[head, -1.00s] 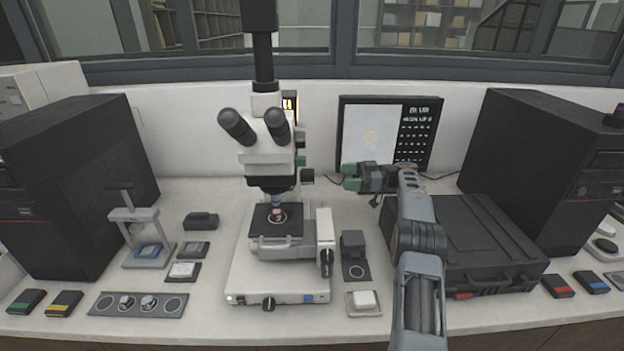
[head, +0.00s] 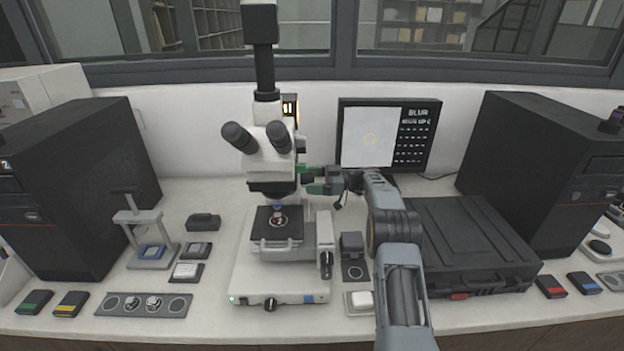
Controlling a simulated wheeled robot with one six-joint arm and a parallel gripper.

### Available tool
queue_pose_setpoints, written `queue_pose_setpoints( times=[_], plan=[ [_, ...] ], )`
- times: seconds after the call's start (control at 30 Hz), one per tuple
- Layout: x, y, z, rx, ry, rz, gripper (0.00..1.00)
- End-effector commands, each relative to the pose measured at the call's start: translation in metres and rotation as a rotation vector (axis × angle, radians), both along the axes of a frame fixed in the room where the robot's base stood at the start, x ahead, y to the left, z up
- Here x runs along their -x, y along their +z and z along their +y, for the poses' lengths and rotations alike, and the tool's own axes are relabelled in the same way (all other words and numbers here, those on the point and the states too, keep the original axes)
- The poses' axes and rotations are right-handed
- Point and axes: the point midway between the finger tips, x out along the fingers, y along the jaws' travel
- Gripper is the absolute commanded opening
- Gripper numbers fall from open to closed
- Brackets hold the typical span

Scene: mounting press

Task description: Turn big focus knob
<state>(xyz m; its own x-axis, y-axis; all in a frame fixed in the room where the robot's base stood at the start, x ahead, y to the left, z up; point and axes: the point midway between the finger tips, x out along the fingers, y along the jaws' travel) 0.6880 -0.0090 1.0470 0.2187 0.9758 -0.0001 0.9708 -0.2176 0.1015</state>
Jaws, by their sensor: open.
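The white microscope (head: 268,150) stands at the centre-left of the bench, with black eyepieces and a sample on its dark stage (head: 265,222). The dark big focus knob (head: 307,180) is on the right side of its head, partly hidden by my gripper. My gripper (head: 314,181) reaches in from the right with its green-tipped fingers open at the knob. I cannot tell whether they touch it.
A lower black knob (head: 326,264) and a small dark block (head: 352,245) are close below my gripper. Large black boxes (head: 75,185) flank the bench. A small press (head: 150,240) stands left.

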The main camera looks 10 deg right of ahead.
Motion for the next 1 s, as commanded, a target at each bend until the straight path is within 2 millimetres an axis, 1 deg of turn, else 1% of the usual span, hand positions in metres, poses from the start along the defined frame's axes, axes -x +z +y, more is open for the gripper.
queue_pose_setpoints(
  times=[0.3,0.37,0.83,1.0],
  plan=[
    [-0.0004,-0.0003,0.0018,0.0,-0.001,0.0,0.79],
    [-0.0004,-0.0003,0.0018,0.0,-0.001,0.0,0.74],
    [-0.0006,-0.0003,0.0014,0.0,-0.001,0.001,0.3],
    [-0.0005,-0.0009,0.0012,-0.003,-0.002,0.012,0.3]
  ],
)
